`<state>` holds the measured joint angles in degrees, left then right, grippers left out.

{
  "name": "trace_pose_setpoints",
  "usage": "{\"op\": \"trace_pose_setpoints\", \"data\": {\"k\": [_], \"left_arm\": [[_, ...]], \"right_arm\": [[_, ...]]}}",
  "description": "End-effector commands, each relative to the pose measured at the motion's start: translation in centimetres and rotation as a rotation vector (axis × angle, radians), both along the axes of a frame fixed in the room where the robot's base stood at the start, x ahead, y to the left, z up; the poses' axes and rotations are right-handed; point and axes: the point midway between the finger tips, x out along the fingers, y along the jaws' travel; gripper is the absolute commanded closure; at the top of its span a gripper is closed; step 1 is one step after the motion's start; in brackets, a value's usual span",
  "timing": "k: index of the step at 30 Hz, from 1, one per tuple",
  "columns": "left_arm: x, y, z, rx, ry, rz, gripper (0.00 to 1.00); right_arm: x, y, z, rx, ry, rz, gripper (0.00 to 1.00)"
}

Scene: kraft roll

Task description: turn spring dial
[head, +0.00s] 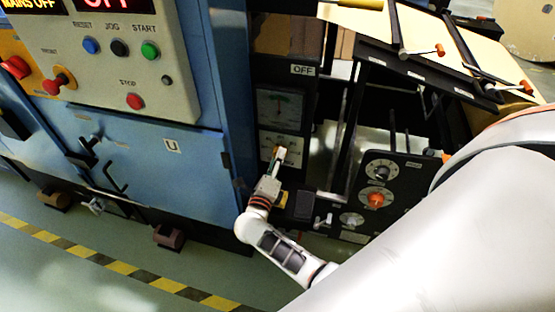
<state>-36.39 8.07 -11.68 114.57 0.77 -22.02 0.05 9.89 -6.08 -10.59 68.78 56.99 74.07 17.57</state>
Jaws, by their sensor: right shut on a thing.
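My left gripper is not in view. Another black panel to the right carries round dials with pale rings: an upper dial (381,172), an orange-knobbed dial (376,200) and a lower dial (352,219).
A blue cabinet (160,180) with a button panel (120,60) stands at left. An OFF label (303,70) sits above the gauge. A black frame with orange-tipped levers (438,50) is at upper right. My white arm covers the lower right. Striped tape (110,265) marks open floor.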

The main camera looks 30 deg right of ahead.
Motion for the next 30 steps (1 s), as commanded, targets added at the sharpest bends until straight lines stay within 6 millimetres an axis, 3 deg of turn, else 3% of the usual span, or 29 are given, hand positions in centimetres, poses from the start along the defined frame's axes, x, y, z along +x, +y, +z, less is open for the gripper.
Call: {"op": "trace_pose_setpoints", "data": {"k": [4,5,6,7,19,30], "left_arm": [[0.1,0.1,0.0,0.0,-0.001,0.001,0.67],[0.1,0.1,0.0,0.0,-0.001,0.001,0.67],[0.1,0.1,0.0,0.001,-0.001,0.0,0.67],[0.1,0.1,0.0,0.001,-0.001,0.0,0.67],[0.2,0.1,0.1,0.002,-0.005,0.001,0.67],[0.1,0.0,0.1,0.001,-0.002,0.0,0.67]], "right_arm": [[0.1,0.0,0.1,-0.001,-0.002,0.001,0.92],[0.1,0.0,0.1,-0.001,-0.002,0.002,0.65],[0.1,0.0,0.1,0.0,-0.003,0.001,0.55],[0.1,0.0,0.1,0.0,-0.003,0.001,0.53],[-0.3,0.5,0.0,0.002,-0.001,0.001,0.53],[-3.9,4.6,0.0,0.003,-0.001,0.002,0.53]]}}
